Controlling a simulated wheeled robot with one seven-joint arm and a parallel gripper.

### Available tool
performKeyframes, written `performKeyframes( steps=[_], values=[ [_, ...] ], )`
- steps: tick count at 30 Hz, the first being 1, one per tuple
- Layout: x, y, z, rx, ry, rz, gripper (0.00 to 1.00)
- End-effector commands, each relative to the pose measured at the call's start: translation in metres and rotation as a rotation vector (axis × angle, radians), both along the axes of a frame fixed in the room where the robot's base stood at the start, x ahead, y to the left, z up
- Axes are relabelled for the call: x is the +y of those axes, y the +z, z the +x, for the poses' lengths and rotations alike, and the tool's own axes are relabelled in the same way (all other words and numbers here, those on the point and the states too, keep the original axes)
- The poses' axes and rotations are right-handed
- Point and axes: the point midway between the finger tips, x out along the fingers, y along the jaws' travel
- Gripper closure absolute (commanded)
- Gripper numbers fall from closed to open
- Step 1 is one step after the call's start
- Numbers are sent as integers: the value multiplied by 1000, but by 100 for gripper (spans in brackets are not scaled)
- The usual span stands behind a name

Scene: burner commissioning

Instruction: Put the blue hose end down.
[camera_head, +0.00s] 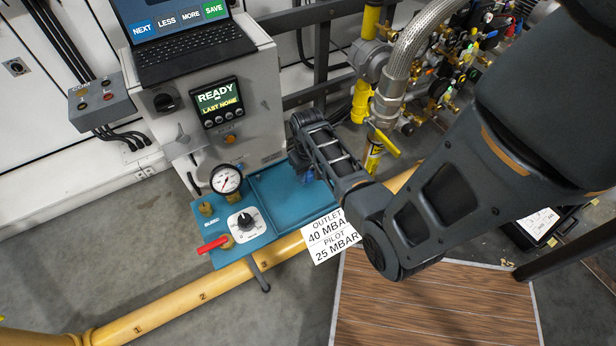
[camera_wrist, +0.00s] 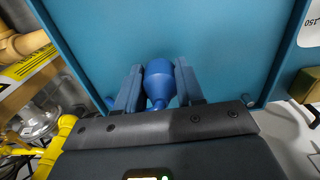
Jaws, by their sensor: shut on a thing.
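The blue hose end (camera_wrist: 160,80) is a rounded blue piece with a narrower neck, between the two fingers of my gripper (camera_wrist: 158,86) in the wrist view. My gripper is shut on it. A teal tray (camera_wrist: 225,40) fills the view beyond it. In the head view, a small blue part of the hose end (camera_head: 308,176) shows beside my wrist, over the teal tray (camera_head: 272,197). My arm hides most of the gripper there. I cannot tell whether the hose end touches the tray.
Left of the tray's bare area are a pressure gauge (camera_head: 226,179), a dial (camera_head: 245,220) and a red-handled valve (camera_head: 214,244). A grey cabinet (camera_head: 255,90) with a laptop stands behind. A yellow pipe (camera_head: 190,293) runs in front. Yellow gas fittings (camera_head: 375,150) stand to the right.

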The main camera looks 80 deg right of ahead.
Motion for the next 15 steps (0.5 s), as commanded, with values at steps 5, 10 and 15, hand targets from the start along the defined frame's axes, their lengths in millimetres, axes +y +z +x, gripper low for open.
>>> performKeyframes(
  steps=[5, 10, 15],
  values=[
    [0, -14, 0, -1, 1, -1, 100],
    [0, -14, 0, -1, 1, -1, 100],
    [0, -17, 0, 0, 1, 0, 100]
  ],
)
